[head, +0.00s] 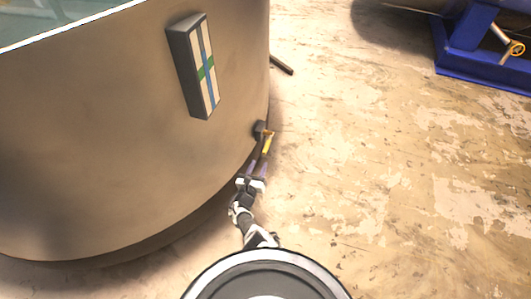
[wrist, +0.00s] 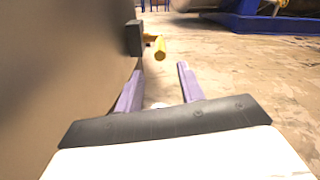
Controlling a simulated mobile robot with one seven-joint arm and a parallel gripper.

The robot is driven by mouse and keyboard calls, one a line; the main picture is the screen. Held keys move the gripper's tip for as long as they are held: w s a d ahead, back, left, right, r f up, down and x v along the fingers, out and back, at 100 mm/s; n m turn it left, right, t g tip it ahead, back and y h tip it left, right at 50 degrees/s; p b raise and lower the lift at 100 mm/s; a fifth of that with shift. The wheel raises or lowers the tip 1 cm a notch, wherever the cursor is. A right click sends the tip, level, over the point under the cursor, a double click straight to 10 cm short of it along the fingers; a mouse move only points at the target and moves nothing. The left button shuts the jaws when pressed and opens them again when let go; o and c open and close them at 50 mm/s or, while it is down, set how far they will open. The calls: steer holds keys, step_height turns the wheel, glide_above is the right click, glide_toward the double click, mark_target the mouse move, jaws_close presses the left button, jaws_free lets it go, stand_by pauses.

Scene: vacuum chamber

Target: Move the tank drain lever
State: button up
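The tank (head: 110,130) is a large brown-grey cylinder on the left in the head view; its wall also fills the left of the wrist view (wrist: 60,80). The drain lever (head: 267,143) is yellow and sticks out from a dark mount (head: 259,128) low on the tank's right side. In the wrist view the yellow lever (wrist: 159,48) stands ahead of the fingers, with its dark square mount (wrist: 134,38) on the wall. My gripper (wrist: 157,85) is open, its two purple fingers apart with nothing visible between them. In the head view my gripper (head: 260,166) is close to the lever.
A level gauge (head: 196,68) with green and blue stripes is on the tank wall above the lever. A dark bar (head: 281,64) sticks out behind the tank. A blue stand (head: 470,40) is at the upper right. The worn floor (head: 400,190) to the right is clear.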

mark_target(265, 150)
steer(key=b+x, duration=0.5)
steer(key=x, duration=0.3)
steer(key=shift+w+d+f, duration=0.1)
steer(key=shift+w+f, duration=0.1)
steer(key=shift+w, duration=0.1)
steer(key=shift+w+d+r, duration=0.15)
steer(key=shift+w, duration=0.25)
jaws_close()
